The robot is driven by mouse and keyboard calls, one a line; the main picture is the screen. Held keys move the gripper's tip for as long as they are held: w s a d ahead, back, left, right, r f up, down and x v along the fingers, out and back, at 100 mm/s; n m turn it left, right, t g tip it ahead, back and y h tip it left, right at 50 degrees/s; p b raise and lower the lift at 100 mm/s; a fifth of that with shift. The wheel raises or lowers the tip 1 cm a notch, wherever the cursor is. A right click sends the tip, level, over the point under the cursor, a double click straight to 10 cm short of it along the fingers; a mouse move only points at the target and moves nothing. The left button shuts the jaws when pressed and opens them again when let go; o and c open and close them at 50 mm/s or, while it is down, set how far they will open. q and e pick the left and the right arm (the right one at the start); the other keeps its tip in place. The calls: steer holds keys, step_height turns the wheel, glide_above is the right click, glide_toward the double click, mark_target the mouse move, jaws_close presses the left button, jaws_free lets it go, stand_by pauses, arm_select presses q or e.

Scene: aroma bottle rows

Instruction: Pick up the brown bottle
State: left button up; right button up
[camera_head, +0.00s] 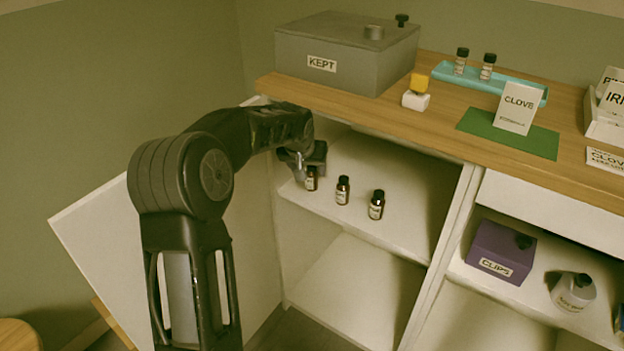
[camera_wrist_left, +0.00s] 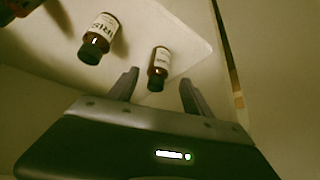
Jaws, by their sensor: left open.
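Three small brown bottles with dark caps and pale labels stand in a row on the upper shelf (camera_head: 400,206): a left one (camera_head: 311,179), a middle one (camera_head: 343,190) and a right one (camera_head: 376,205). My left gripper (camera_head: 299,170) reaches in at the left one, open and empty. In the left wrist view that bottle (camera_wrist_left: 158,66) lies between and just beyond the open fingertips (camera_wrist_left: 160,77). A neighbouring bottle (camera_wrist_left: 100,38), its label seeming to read IRIS, stands to the left, and part of another dark bottle shows in the corner. My right gripper is out of view.
The wooden counter (camera_head: 440,122) overhangs the shelf. On it stand a grey KEPT box (camera_head: 345,60), a teal tray (camera_head: 520,88) with two bottles, and a CLOVE card (camera_head: 517,108). An open door panel (camera_head: 100,215) stands left. A purple CLIPS box (camera_head: 500,250) sits right.

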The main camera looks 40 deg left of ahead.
mark_target(311, 171)
arm_select(q)
steer(key=b+x, duration=0.1)
steer(key=x, duration=0.4)
steer(key=shift+w+d+f, duration=0.1)
steer(key=shift+d, duration=0.05)
steer(key=shift+c, duration=0.2)
stand_by(0.5)
jaws_close()
stand_by(0.4)
